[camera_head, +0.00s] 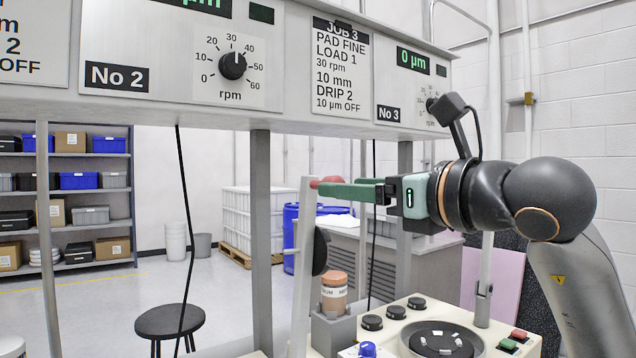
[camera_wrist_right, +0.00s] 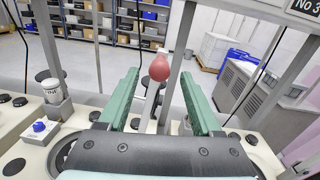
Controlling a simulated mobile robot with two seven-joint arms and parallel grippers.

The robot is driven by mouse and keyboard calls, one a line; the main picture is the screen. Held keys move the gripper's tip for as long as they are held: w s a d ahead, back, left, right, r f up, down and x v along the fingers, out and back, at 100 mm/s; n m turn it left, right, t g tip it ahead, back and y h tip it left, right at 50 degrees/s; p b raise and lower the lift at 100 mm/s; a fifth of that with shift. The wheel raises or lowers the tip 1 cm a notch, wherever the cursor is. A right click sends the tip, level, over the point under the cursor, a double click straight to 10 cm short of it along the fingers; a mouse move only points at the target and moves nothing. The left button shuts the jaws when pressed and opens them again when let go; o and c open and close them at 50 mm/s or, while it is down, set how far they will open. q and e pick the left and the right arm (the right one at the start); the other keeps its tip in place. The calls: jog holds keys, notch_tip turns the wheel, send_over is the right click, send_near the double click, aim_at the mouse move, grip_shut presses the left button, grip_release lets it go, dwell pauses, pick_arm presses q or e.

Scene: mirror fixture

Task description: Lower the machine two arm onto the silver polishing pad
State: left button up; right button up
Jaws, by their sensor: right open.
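The raised arm of a machine, a pale grey bar (camera_head: 302,265), stands nearly upright below and right of the No 2 panel. A red ball knob (camera_head: 314,184) tops it, and a dark round part hangs on its right side. My right gripper (camera_head: 335,188) reaches in from the right with its green fingers at the knob's height. In the right wrist view the knob (camera_wrist_right: 160,68) shows between the two open fingers, with a gap on each side. I cannot tell whether the fingertips reach past it. I cannot make out a silver pad. My left gripper is not in view.
Grey posts (camera_head: 260,230) and black cables hang near the bar. On the cream bench are a brown-topped jar (camera_head: 334,292), a blue knob (camera_head: 367,349), black caps and a dark disc (camera_head: 441,341) bearing pale pieces. A black stool (camera_head: 170,321) stands behind. The control panel overhangs above.

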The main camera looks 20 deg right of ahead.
aim_at(319, 181)
jog(key=p+x, duration=0.1)
jog(key=x, duration=0.6)
jog(key=shift+w+a, duration=0.15)
grip_shut()
dwell(1.2)
